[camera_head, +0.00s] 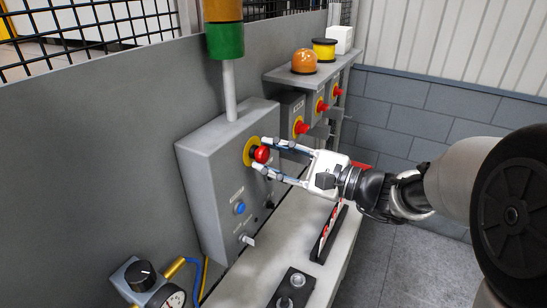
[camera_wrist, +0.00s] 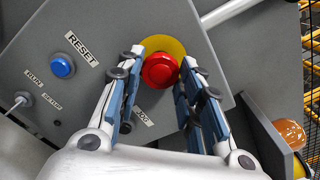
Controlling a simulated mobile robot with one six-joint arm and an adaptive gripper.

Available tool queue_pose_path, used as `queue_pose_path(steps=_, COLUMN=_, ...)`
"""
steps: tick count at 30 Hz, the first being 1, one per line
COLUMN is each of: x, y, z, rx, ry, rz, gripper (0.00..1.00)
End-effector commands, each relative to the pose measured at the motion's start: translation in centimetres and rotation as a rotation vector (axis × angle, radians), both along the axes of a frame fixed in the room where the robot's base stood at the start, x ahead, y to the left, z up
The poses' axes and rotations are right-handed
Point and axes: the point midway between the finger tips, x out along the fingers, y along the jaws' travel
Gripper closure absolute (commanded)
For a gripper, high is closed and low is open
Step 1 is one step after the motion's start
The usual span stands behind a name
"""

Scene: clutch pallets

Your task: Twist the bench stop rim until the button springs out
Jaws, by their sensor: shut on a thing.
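The bench stop is a red mushroom button (camera_head: 261,154) on a yellow disc (camera_head: 247,151), on the face of a grey control box (camera_head: 210,165). In the wrist view the red button (camera_wrist: 160,70) sits between the tips of my gripper (camera_wrist: 162,69). The two fingers reach its rim from either side, and the gripper is shut on it. In the head view my gripper (camera_head: 259,154) reaches the button from the right. Whether the button is in or out cannot be told.
A blue reset button (camera_head: 239,208) and a selector switch (camera_head: 246,240) sit lower on the box. More red stop buttons (camera_head: 302,128) line the wall behind, under a shelf with an orange dome (camera_head: 304,61). A green-and-orange light tower (camera_head: 225,40) rises above the box.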

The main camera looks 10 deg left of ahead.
Motion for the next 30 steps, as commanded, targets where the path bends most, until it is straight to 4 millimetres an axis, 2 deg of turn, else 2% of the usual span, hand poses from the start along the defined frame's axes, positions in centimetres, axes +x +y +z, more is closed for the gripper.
queue_pose_path(steps=3, x=-0.01, y=0.00, z=0.01, rx=0.000, ry=0.000, rz=0.000, gripper=0.90)
queue_pose_path(steps=14, x=-0.01, y=0.00, z=0.11, rx=0.025, ry=0.074, rz=0.001, gripper=0.90)
queue_pose_path(steps=30, x=-0.03, y=0.02, z=0.26, rx=0.155, ry=0.447, rz=-0.001, gripper=0.90)
